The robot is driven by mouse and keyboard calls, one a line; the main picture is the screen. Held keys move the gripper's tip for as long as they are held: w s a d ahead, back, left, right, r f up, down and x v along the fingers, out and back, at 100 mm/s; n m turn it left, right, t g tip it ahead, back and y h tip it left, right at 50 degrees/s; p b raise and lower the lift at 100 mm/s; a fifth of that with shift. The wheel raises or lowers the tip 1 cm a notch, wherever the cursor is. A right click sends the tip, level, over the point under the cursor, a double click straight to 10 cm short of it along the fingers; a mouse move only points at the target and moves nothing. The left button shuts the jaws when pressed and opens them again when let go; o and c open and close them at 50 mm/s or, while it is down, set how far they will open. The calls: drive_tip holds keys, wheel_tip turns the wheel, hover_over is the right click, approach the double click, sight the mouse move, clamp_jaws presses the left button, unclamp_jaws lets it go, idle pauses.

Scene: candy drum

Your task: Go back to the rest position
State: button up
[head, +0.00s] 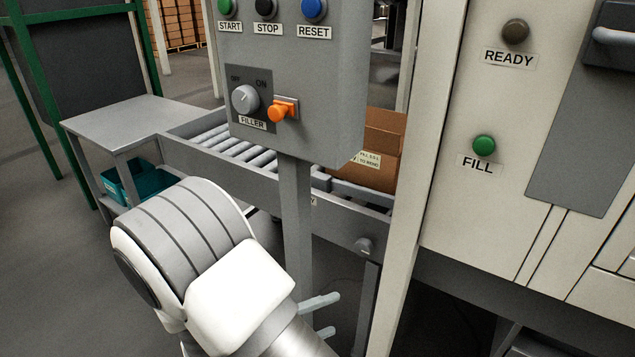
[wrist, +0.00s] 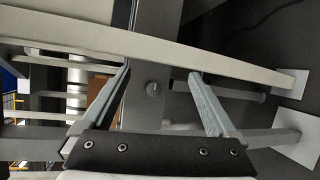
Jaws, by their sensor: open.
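My gripper (head: 334,313) shows only by its two pale fingers in the head view, low in front of the conveyor and beside the control panel's post (head: 296,215). Most of it is hidden behind my white and grey arm. In the wrist view my gripper (wrist: 158,76) is open, its fingers wide apart with nothing held. A round knob (wrist: 153,87) on a grey beam shows between the fingers, beyond them. I cannot tell the exact gap to the beam.
The control panel (head: 330,100) has buttons, a FILLER knob (head: 245,99) and an orange switch (head: 284,109). Behind it runs a roller conveyor (head: 215,160) with a cardboard box (head: 372,160). A light machine cabinet (head: 470,190) stands right. Open floor (head: 40,250) lies left.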

drive_tip(key=s+d+r+m+g+y, duration=0.3)
drive_tip(key=s+d+r+g+y, duration=0.1)
drive_tip(key=d+r, duration=0.25)
drive_tip(key=s+d+r+m+g+y, duration=0.3)
drive_tip(key=d+r+m+g+y, duration=0.15)
drive_tip(key=r, duration=0.25)
drive_tip(key=s+d+r+t+y+p, duration=0.1)
drive_tip(key=s+r+t+y+p, duration=0.1)
drive_tip(key=r+p, duration=0.7)
drive_tip(key=s+r+m+t+y+p, duration=0.1)
drive_tip(key=r+p, duration=0.9)
drive_tip(key=r, duration=1)
drive_tip(key=s+t+y, duration=0.1)
drive_tip(key=s+t, duration=0.1)
drive_tip(key=t, duration=0.1)
drive_tip(key=shift+d+y+p, duration=0.3)
drive_tip(key=shift+d+y, duration=0.05)
